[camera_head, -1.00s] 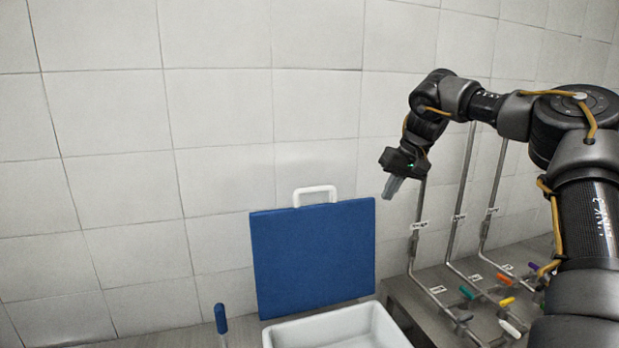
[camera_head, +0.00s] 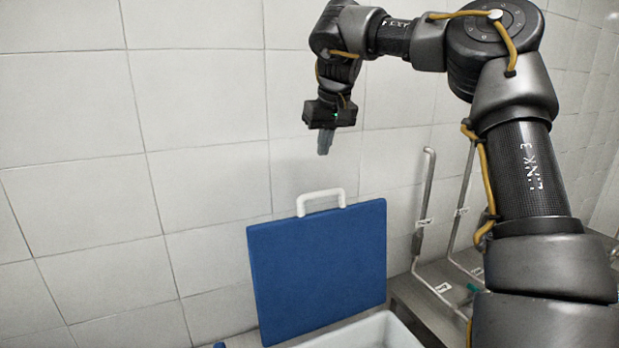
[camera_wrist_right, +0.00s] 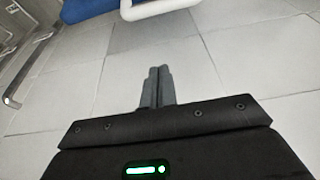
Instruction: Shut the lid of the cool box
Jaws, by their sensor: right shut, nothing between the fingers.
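The cool box lid (camera_head: 318,270) is a blue panel with a white handle (camera_head: 320,200) on its top edge. It stands open, nearly upright, behind the white cool box (camera_head: 372,332), which shows only in part at the bottom of the head view. My right gripper (camera_head: 324,150) is shut and empty, above the handle and apart from it. In the right wrist view its closed fingers (camera_wrist_right: 157,88) point at the tiled wall; part of the white handle (camera_wrist_right: 160,6) and the blue lid (camera_wrist_right: 88,8) show at the top. My left gripper is not in view.
A white tiled wall (camera_head: 200,190) rises behind the lid. Upright metal pipes (camera_head: 422,200) with small labels stand on a grey metal surface to the right of the box. The space left of the lid is clear.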

